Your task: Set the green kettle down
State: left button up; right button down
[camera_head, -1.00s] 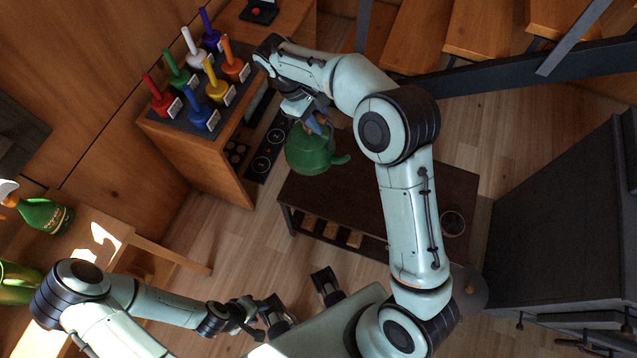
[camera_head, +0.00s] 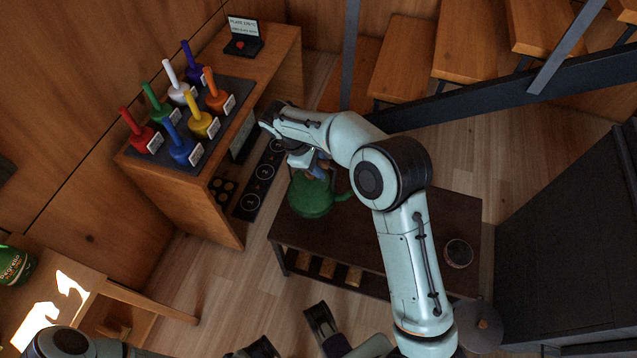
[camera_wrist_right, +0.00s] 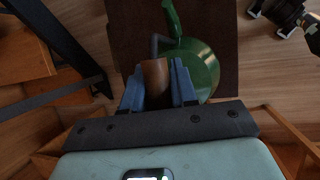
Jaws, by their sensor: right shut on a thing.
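The green kettle (camera_head: 312,198) is upright at the left end of a dark brown low table (camera_head: 410,235). I cannot tell whether its base touches the tabletop. My right gripper (camera_head: 318,168) is above it, shut on its handle. In the right wrist view, the brown handle grip (camera_wrist_right: 154,78) is between the blue fingers of my right gripper (camera_wrist_right: 157,88), with the green body (camera_wrist_right: 203,65) and spout beyond. My left gripper (camera_head: 292,335) is at the bottom of the head view, partly cut off, its fingers apart and empty.
A round dark dish (camera_head: 458,253) sits on the low table's right side. A wooden counter (camera_head: 190,205) at left holds several coloured bells on a dark mat. Stairs (camera_head: 475,55) stand behind, and a dark cabinet (camera_head: 570,230) at right. The tabletop's middle looks clear.

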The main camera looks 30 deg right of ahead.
aim_at(318, 180)
jog(key=shift+f, duration=1.4)
pick_arm(q)
jog(key=shift+w+a+f+t+b, duration=0.2)
jog(key=shift+w+f+b, duration=0.1)
jog(key=shift+w+f, duration=0.15)
jog(key=shift+w+a+f+t+b, duration=0.1)
jog(key=shift+w+a+f+b, duration=0.05)
jog(key=shift+w+f+b, duration=0.2)
pick_arm(e)
jog(key=shift+f, duration=2.35)
pick_arm(q)
jog(key=shift+w, duration=0.1)
pick_arm(e)
jog(key=shift+f, duration=0.1)
jog(key=c, duration=0.9)
grip_release()
jog(key=shift+f, duration=0.1)
jog(key=shift+r, duration=0.25)
pick_arm(q)
jog(key=shift+s+d+r+g+p, duration=0.15)
jog(key=shift+s+r+g+p, duration=0.05)
jog(key=shift+s+r+p, duration=0.4)
jog(key=shift+s+d+r+g+p, duration=0.15)
jog(key=shift+s+r+g+p, duration=0.05)
jog(key=shift+s+r+p, duration=0.4)
pick_arm(e)
jog(key=v, duration=1.2)
